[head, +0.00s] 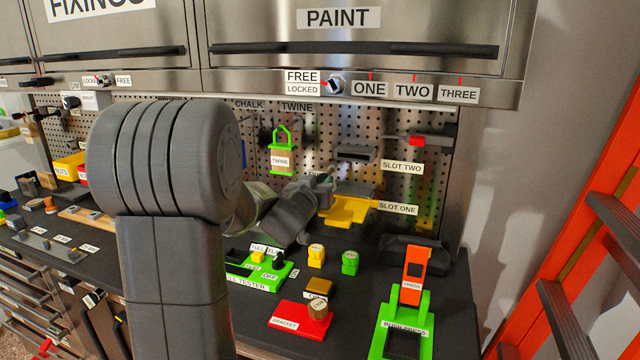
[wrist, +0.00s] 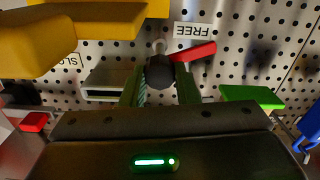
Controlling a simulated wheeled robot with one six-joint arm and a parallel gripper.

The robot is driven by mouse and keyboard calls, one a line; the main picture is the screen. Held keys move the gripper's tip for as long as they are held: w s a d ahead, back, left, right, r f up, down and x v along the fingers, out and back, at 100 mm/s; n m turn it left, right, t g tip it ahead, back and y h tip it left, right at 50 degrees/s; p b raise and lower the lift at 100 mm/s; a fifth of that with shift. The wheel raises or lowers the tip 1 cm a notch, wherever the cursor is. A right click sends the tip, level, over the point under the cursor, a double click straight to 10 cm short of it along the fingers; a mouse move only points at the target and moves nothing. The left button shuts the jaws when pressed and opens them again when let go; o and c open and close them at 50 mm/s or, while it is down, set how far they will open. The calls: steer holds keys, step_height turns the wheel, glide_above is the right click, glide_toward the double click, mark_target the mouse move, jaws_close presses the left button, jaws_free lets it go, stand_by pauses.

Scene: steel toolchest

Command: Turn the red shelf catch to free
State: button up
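The red shelf catch (wrist: 197,52) shows in the wrist view as a short red bar on the pegboard, just beside the FREE label (wrist: 193,30), which appears upside down. A dark round knob (wrist: 160,71) sits at the bar's left end. My gripper (wrist: 160,88) has its two fingers apart, one on each side of the knob; I cannot tell whether they touch it. In the head view my gripper (head: 322,180) is at the pegboard, just above the yellow shelf (head: 347,210), and hides the catch. The yellow shelf also fills the upper left of the wrist view (wrist: 100,22).
A grey slotted block (head: 355,153) sticks out right of my gripper. A green-framed twine tag (head: 282,160) hangs to its left.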

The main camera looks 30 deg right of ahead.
steer(key=c, duration=0.3)
steer(key=shift+m+b, duration=1.2)
steer(key=shift+m, duration=1)
steer(key=shift+c, duration=0.2)
steer(key=o, duration=1)
steer(key=v, duration=1.4)
steer(key=shift+w+d, duration=0.1)
steer(key=shift+d, duration=0.05)
